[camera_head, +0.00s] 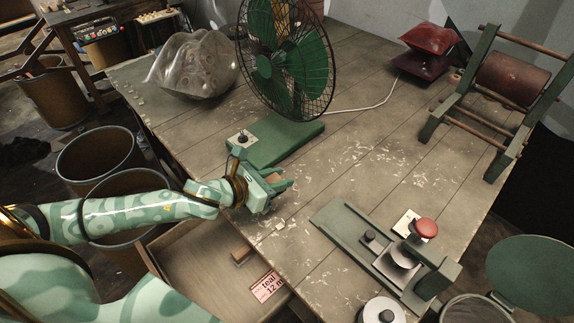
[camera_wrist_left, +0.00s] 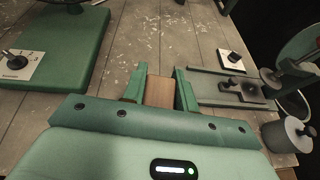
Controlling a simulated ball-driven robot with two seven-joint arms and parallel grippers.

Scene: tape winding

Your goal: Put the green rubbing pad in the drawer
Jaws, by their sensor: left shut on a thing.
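My left gripper (camera_head: 276,184) is over the table near its front left edge, in front of the fan base. It is shut on a small block with a brown wooden top (camera_wrist_left: 159,91), seen between its green fingers in the left wrist view. I take this block for the green rubbing pad; its underside is hidden. An open wooden drawer (camera_head: 190,259) juts out below the table's front edge, to the lower left of the gripper. A small brown wooden block (camera_head: 241,255) and a card reading "teal 12 m" (camera_head: 266,287) show at the drawer. My right gripper is not in view.
A green fan (camera_head: 285,60) stands behind the gripper, its base (camera_wrist_left: 58,52) beside it. A crumpled clear bag (camera_head: 195,65) lies at the back left. Bins (camera_head: 98,158) stand left of the table.

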